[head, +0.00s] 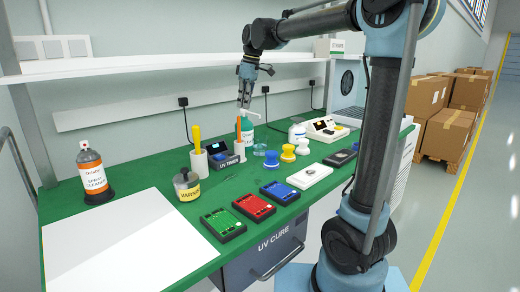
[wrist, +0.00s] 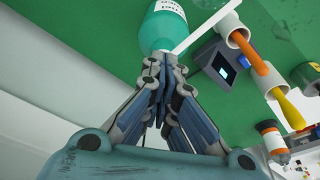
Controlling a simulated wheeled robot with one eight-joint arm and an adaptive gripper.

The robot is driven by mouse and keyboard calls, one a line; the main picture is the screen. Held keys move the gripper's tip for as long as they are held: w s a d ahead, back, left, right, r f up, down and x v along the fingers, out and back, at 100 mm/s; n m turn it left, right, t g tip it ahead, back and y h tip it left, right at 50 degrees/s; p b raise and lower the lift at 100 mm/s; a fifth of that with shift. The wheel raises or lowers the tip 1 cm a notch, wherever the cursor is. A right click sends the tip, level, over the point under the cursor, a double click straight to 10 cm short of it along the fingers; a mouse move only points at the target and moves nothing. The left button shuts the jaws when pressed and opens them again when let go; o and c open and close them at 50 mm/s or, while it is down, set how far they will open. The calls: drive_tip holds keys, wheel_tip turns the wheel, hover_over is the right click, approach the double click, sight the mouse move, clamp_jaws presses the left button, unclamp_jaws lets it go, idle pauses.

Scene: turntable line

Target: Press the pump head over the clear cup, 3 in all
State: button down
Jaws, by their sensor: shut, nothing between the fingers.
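A teal pump bottle (head: 247,134) stands upright toward the back of the green bench, with a white pump head (head: 251,113) and spout on top. The bottle (wrist: 165,28) and the white spout (wrist: 199,30) also show in the wrist view. The clear bluish cup (head: 259,149) stands in front of the bottle, at its lower right. My gripper (head: 244,105) points down at the top of the bottle with its fingers together and empty. In the wrist view the fingertips (wrist: 162,57) overlap the pump head and hide part of it. I cannot tell whether they touch it.
An orange-handled tool in a white holder (head: 239,150) and a dark station with a display (head: 222,156) stand close left of the bottle. A shelf (head: 150,62) runs above. Coloured boxes (head: 254,206) line the front.

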drive_tip(key=shift+r, duration=1.35)
wheel_tip(320, 180, up, 6)
idle(0.6)
